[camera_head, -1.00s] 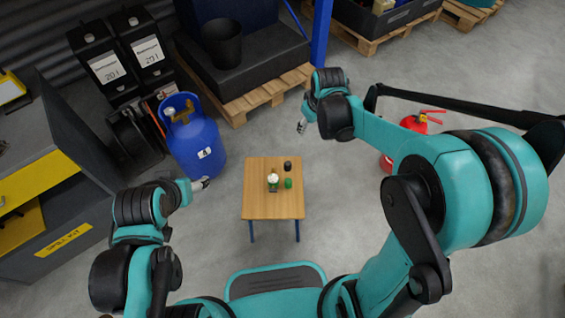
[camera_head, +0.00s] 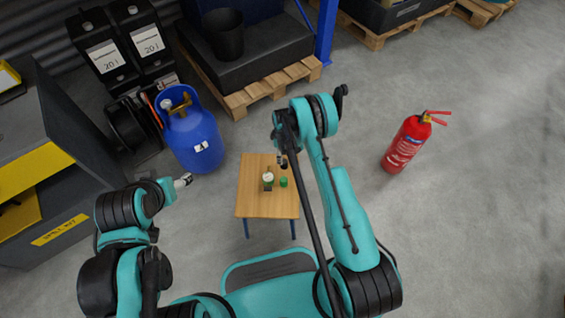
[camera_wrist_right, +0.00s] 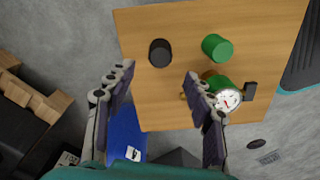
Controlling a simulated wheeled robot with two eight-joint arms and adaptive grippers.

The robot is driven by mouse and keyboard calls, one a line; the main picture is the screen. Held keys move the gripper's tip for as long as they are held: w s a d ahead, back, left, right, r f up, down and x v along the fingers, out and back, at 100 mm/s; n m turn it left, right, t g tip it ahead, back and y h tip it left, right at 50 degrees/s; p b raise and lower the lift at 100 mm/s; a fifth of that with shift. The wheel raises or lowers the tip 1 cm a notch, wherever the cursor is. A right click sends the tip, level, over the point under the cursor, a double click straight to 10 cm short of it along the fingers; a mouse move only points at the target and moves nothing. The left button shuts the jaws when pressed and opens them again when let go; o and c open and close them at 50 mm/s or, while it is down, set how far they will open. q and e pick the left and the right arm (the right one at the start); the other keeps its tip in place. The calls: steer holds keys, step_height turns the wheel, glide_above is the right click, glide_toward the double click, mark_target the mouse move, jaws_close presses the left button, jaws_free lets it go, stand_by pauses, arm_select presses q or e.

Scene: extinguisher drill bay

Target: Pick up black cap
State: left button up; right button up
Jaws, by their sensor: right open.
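The black cap (camera_wrist_right: 159,52) stands on the wooden table (camera_wrist_right: 150,105), in the right wrist view just beyond my fingertips. In the head view my right gripper (camera_head: 284,160) is over the table's back right part, and I cannot clearly tell the cap from it. In the right wrist view my right gripper (camera_wrist_right: 160,80) is open and empty, its two fingers apart with the cap roughly in line with the gap. My left gripper (camera_head: 183,181) is left of the table, away from the cap; its jaws are too small to read.
A green cap (camera_wrist_right: 217,47) and a green part with a white dial gauge (camera_wrist_right: 228,99) stand close to the black cap. A blue gas cylinder (camera_head: 194,140) is left of the table. A red extinguisher (camera_head: 407,145) stands on open floor at right.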

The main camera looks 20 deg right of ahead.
mark_target(284, 164)
step_height(284, 164, down, 7)
steer(key=b, duration=0.3)
steer(key=shift+s+d+f, duration=0.1)
steer(key=shift+d+f, duration=0.05)
steer(key=shift+f, duration=0.05)
steer(key=shift+r, duration=0.1)
steer(key=shift+c, duration=0.9)
steer(key=c, duration=0.7)
